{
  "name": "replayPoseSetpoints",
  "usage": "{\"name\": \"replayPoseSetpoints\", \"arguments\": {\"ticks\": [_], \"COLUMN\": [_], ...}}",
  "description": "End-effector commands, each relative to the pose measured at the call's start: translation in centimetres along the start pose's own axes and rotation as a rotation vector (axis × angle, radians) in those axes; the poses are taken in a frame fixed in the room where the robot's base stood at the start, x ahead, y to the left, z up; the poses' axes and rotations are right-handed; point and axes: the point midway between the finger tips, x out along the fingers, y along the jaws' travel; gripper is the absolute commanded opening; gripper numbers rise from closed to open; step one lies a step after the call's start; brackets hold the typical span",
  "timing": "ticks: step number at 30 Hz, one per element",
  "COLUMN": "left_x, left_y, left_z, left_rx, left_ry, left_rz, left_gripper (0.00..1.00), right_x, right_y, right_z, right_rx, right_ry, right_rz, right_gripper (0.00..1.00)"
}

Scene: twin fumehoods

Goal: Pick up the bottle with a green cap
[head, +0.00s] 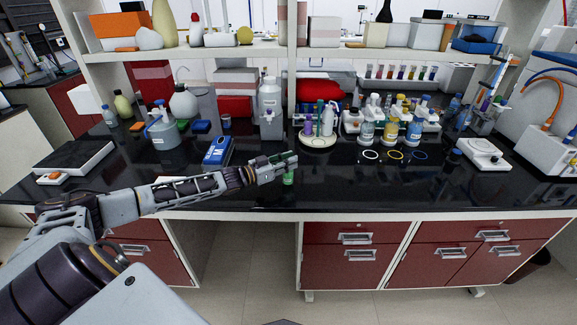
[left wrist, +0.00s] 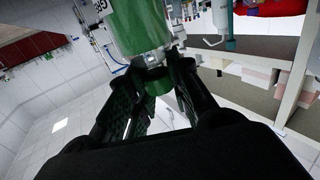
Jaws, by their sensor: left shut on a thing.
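My left gripper (head: 284,162) reaches in from the left over the black bench top. It is shut on the bottle. In the left wrist view the bottle's green body (left wrist: 137,28) with a white label fills the top. Its narrow neck and green cap (left wrist: 157,81) lie between my two dark fingers (left wrist: 160,90). In the head view only a small green part of the bottle (head: 288,179) shows beside and below the fingers; the rest is hidden. I cannot tell whether its base touches the bench. My right gripper is not in view.
A blue box (head: 218,151) lies just behind my left forearm. A round stand (head: 318,141) with tubes and several capped bottles (head: 390,130) stands behind and right. A white balance (head: 484,153) is at the right. The bench's front strip right of the gripper (head: 400,190) is clear.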

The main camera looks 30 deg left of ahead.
Motion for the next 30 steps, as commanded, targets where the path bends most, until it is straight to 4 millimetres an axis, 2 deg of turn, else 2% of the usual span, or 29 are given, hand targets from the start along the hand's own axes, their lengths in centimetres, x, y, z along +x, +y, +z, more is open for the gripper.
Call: {"name": "replayPoseSetpoints", "arguments": {"ticks": [9, 15, 21, 30], "left_x": [0.0, 0.0, 0.0, 0.1], "left_y": [0.0, -0.1, 0.0, 0.0], "left_z": [-5.1, -7.4, -8.2, -8.3], "left_rx": [0.004, 0.003, 0.002, 0.002], "left_ry": [0.006, 0.006, 0.007, 0.008], "left_rz": [0.002, 0.001, 0.002, 0.001], "left_gripper": [0.0, 0.0, 0.0, 0.0], "right_x": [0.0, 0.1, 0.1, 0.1], "right_y": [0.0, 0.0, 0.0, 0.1], "right_z": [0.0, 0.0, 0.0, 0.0], "right_rx": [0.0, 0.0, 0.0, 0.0], "right_ry": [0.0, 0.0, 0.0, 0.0], "right_rz": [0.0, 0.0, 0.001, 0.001], "right_gripper": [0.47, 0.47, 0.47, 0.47]}}
